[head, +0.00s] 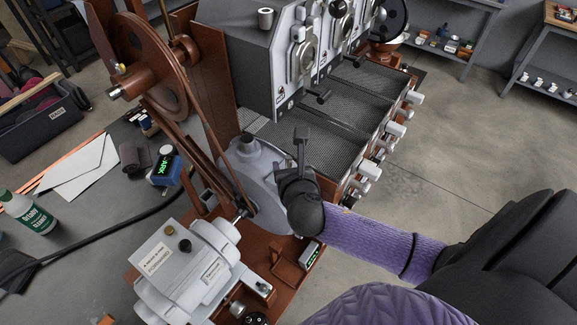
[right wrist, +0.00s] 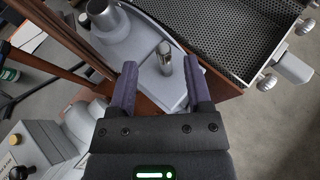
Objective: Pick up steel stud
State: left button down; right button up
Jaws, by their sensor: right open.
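The steel stud (right wrist: 164,56) is a short, shiny upright cylinder on a grey cast housing (right wrist: 146,75), seen in the right wrist view. It shows between the two purple-padded fingers of my right gripper (right wrist: 161,66), which is open and empty. Whether the fingers are level with the stud or above it, I cannot tell. In the head view my right gripper (head: 296,168) is over the right side of the grey housing (head: 250,165) and hides the stud there. My left gripper is not in view.
A brown belt wheel (head: 150,65) and belt stand left of the housing. A grey motor (head: 190,265) is in front. Perforated trays (head: 330,115) with protruding handles lie behind and right. Open floor (head: 440,165) is at right.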

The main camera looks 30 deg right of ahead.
aim_at(289, 161)
jog(key=x, duration=0.4)
jog(key=shift+d+b, duration=0.15)
jog(key=shift+b, duration=0.15)
jog(key=shift+s, duration=0.1)
grip_shut()
